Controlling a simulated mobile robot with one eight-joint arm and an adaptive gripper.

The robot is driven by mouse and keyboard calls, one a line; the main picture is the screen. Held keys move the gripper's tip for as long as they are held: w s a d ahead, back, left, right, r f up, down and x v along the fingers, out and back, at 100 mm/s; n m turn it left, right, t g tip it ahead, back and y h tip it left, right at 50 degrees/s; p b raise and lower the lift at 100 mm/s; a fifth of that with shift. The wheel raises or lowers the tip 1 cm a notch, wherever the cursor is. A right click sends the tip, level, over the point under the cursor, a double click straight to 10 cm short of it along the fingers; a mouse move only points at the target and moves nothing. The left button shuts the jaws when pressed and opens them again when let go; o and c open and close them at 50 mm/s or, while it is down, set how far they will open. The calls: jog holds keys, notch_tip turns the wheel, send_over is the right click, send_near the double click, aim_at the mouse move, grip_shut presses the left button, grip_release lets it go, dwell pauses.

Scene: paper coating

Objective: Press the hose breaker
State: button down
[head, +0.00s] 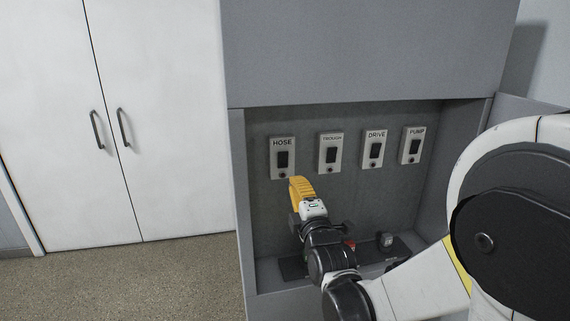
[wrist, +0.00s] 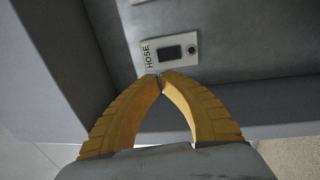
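The hose breaker is a dark rocker switch (head: 283,159) on a light plate labelled HOSE, leftmost in the row on the recessed panel in the head view. In the wrist view its switch (wrist: 170,53) lies just above my fingertips, with the plate turned sideways. My gripper (head: 296,181) shows just below and slightly right of that plate in the head view. Its yellow fingers (wrist: 162,80) are together at the tips, with nothing held. The tips overlap the plate's near edge in the wrist view; I cannot tell whether they touch it.
Similar plates for TROUGH (head: 330,153), DRIVE (head: 374,149) and PUMP (head: 411,145) run to the right. The grey cabinet's walls and lower ledge (head: 270,287) frame the recess. White double doors (head: 170,170) stand left.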

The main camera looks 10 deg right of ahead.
aim_at(282, 153)
jog(key=w, duration=0.4)
jog(key=w+r+b, duration=0.1)
jog(key=w, duration=0.8)
jog(key=shift+r+b, duration=0.25)
jog(key=shift+b, duration=0.15)
jog(key=shift+w+r, duration=0.1)
jog(key=shift+w, duration=0.3)
jog(key=shift+w+r, duration=0.15)
jog(key=shift+w, duration=0.25)
